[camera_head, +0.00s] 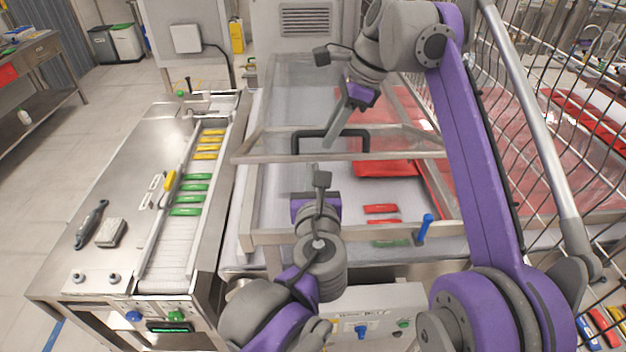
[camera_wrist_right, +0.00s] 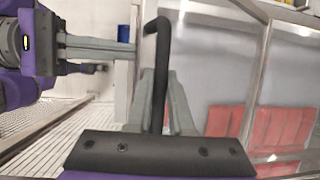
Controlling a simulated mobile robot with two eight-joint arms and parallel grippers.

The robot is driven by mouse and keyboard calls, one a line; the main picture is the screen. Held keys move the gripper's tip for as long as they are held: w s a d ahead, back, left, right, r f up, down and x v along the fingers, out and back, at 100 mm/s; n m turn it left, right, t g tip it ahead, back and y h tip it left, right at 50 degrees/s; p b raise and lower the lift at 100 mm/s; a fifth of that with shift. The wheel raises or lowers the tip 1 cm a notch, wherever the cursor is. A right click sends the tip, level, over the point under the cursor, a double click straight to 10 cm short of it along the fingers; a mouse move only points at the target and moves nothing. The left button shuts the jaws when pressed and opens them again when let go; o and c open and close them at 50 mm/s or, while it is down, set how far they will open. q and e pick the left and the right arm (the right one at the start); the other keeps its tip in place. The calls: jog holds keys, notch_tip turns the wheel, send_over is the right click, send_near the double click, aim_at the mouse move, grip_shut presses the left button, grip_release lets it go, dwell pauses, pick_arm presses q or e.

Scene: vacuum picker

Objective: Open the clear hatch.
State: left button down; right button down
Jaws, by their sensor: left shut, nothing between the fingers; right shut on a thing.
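The clear hatch is a see-through panel in a pale metal frame (camera_head: 400,156), with a dark bar handle (camera_head: 362,131) on its front bar. The hatch looks raised, its front bar apart from the lower frame bar. My right gripper (camera_head: 333,138) is shut on the handle; in the right wrist view the handle (camera_wrist_right: 157,75) runs between its fingers (camera_wrist_right: 162,105). My left gripper (camera_head: 304,200) is shut and empty, below and nearer than the handle. Its closed grey fingers (camera_wrist_right: 125,48) also show at left in the right wrist view, pointing toward the handle.
Red packets (camera_head: 380,209) lie under the frame. A conveyor (camera_head: 165,255) with yellow and green packets stands at left. A blue knob (camera_head: 424,228) sticks up at the frame's front right. A wire fence (camera_head: 520,110) stands close at right.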

jog(key=c, duration=0.8)
grip_release()
jog(key=shift+s, duration=0.25)
jog(key=shift+r, duration=0.1)
